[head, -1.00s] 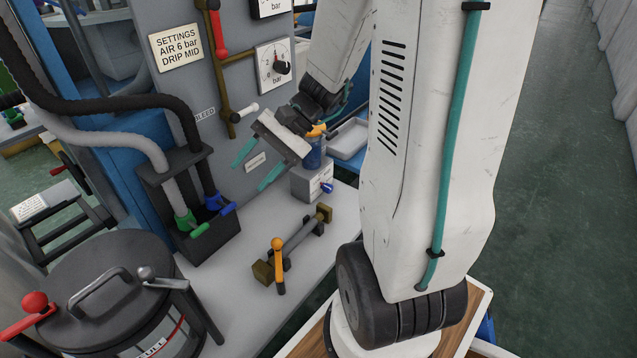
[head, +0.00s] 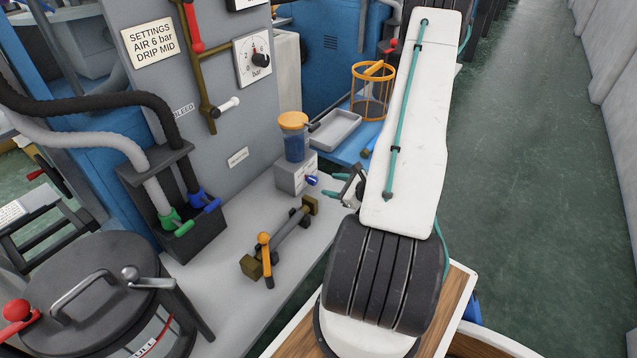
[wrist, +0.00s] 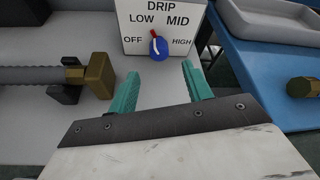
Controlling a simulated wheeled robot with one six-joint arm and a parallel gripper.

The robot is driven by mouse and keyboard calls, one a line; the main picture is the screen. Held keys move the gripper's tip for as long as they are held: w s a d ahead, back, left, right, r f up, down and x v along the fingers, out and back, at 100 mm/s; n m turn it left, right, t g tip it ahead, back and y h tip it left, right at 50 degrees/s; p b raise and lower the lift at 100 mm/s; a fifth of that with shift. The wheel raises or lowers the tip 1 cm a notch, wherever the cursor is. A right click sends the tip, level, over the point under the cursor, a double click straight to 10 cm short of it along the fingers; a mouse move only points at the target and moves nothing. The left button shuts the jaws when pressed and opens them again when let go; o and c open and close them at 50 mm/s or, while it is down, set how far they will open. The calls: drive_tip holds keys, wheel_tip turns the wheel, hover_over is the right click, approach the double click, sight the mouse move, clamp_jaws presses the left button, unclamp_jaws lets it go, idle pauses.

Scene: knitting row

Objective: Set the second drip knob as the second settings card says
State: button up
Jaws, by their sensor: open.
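The settings card (head: 151,44) on the grey panel reads AIR 6 bar, DRIP MID. The blue drip knob (head: 312,180) sits on the front of a pale box (head: 291,176) under a blue jar with an orange top. In the wrist view the dial plate (wrist: 135,20) reads OFF, LOW, MID, HIGH around the knob (wrist: 158,47).
A grey tray (head: 334,130) and an orange wire cage (head: 373,92) stand on the blue surface behind. A pressure gauge (head: 252,58) is on the panel.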

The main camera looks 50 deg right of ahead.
sight(316, 181)
drive_tip(key=x, duration=0.6)
drive_tip(key=shift+w+f, duration=0.1)
drive_tip(key=shift+w, duration=0.25)
drive_tip(key=c, duration=1)
drive_tip(key=shift+o, duration=0.2)
drive_tip(key=shift+m, duration=0.3)
drive_tip(key=m+y, duration=0.2)
drive_tip(key=m, duration=0.1)
drive_tip(key=shift+d+y, duration=0.15)
drive_tip(key=shift+y, duration=0.25)
drive_tip(key=m+y, duration=0.2)
drive_tip(key=m, duration=0.2)
drive_tip(key=shift+d+f, duration=0.1)
